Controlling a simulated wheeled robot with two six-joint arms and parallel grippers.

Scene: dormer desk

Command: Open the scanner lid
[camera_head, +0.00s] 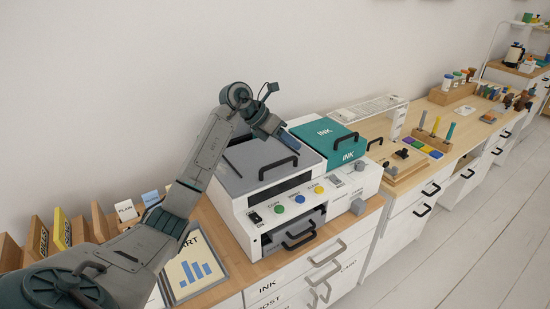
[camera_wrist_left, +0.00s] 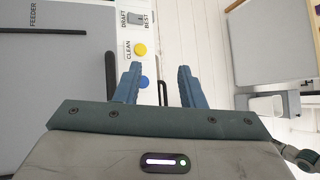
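The scanner lid (camera_head: 258,163) is a flat grey panel on top of the white machine, lying closed, with a black bar handle (camera_head: 278,167) near its front edge. In the left wrist view the lid (camera_wrist_left: 55,95) fills the left side, and its handle (camera_wrist_left: 111,75) stands just left of the fingers. My left gripper (camera_head: 290,142) is above the lid's right part, near the teal ink cover; its blue fingers (camera_wrist_left: 159,75) are spread with nothing between them. The handle is outside the fingers. My right gripper is not in view.
The teal ink cover (camera_head: 327,137) with its own handle adjoins the lid on the right. The front panel has buttons, including a yellow one (camera_wrist_left: 140,49), above a tray opening (camera_head: 295,233). Card holders (camera_head: 62,230) stand at the left. A wooden desk (camera_head: 455,127) extends right.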

